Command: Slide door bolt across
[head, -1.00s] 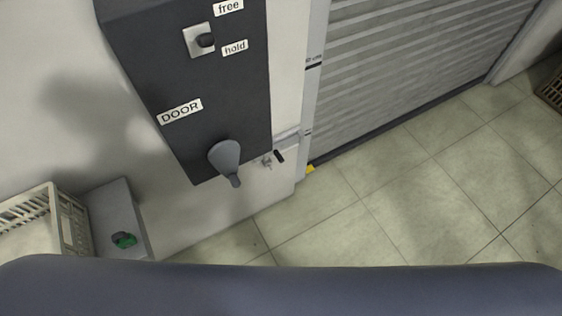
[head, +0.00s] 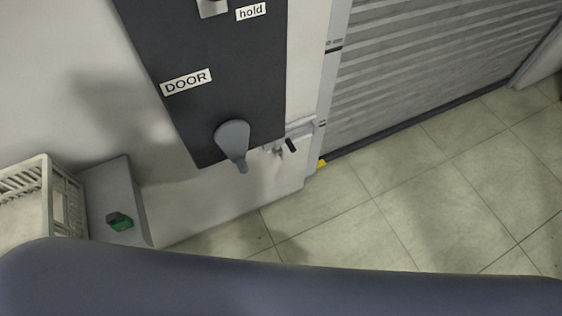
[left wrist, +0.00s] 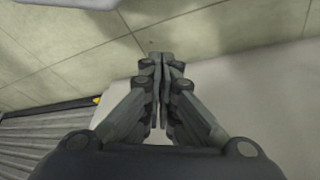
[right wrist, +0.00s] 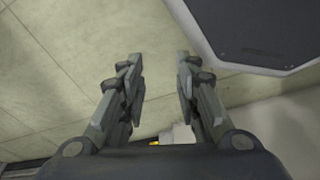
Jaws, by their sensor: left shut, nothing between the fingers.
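The door bolt (head: 291,146), a small metal rod with a black handle, sits low on the pale wall beside the roller shutter door (head: 430,75), below and right of the dark DOOR panel (head: 215,105). Neither gripper shows in the head view. My left gripper (left wrist: 165,60) is shut and empty in the left wrist view, over pale floor and wall. My right gripper (right wrist: 158,65) is open with nothing between its fingers. The bolt cannot be made out in either wrist view.
A grey lever (head: 233,142) sticks out from the panel's lower end. A grey box (head: 115,185) with a green and dark item (head: 120,221) and a pale crate (head: 47,200) stand at left. The tiled floor (head: 400,200) is clear.

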